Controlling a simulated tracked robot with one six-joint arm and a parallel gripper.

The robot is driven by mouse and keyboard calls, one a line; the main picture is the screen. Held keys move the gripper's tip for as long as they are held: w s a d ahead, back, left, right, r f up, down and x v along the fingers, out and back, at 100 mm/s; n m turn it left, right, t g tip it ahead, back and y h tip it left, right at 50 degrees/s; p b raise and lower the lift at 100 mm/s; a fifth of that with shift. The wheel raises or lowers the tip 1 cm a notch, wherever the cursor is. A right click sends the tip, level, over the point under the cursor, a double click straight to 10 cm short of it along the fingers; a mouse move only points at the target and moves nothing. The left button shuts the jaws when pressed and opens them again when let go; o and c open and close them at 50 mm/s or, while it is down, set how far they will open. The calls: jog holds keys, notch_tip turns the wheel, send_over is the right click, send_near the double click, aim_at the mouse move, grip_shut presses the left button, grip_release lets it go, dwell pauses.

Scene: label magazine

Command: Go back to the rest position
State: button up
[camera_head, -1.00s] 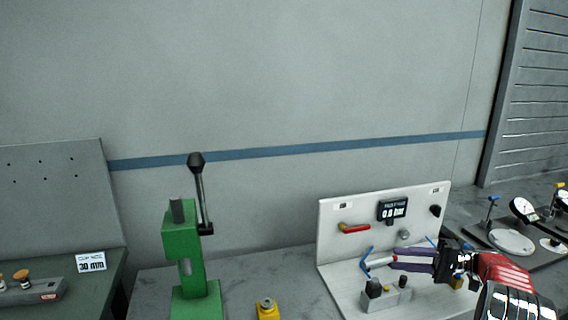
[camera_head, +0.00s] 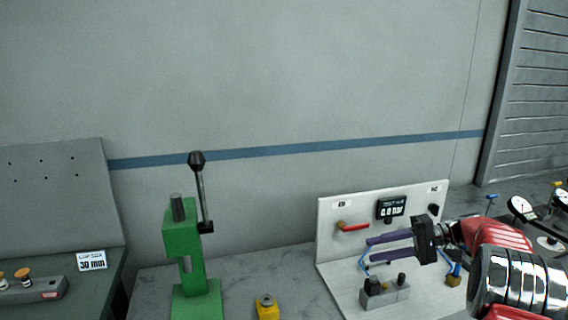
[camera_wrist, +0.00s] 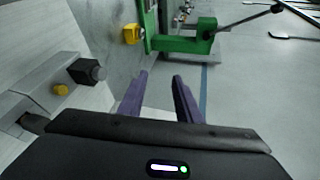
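My gripper (camera_head: 368,250) has two purple fingers that point left, in front of the white panel (camera_head: 335,215) of a test stand. In the wrist view my gripper (camera_wrist: 160,78) shows its fingers apart with nothing between them. The gripper is open and appears to be clear of the stand. The red arm behind it hides part of the stand's right side.
A grey block with dark knobs (camera_head: 385,293) sits on the stand's base below my fingers. A red-handled valve (camera_head: 353,227) and a display (camera_head: 391,208) are on the panel. A green press (camera_head: 183,245) and yellow block (camera_head: 267,308) stand left. Dial gauges (camera_head: 521,209) are at right.

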jog(key=s+a+r+h, duration=0.35)
jog(key=s+a, duration=0.25)
jog(key=s, duration=0.2)
jog(key=s+a+r+h, duration=0.2)
jog(key=s+a+h, duration=0.2)
jog(key=s+a, duration=0.25)
jog(key=s+d+f+n+t+h, duration=0.1)
jog(key=s+t+h, duration=0.1)
jog(key=s, duration=0.8)
jog(key=s+d+f+n+t+h, duration=0.1)
jog(key=s+h, duration=0.4)
jog(key=s, duration=0.5)
jog(key=shift+s+f+t, duration=0.3)
jog(key=shift+f+t, duration=0.4)
jog(key=shift+f, duration=0.1)
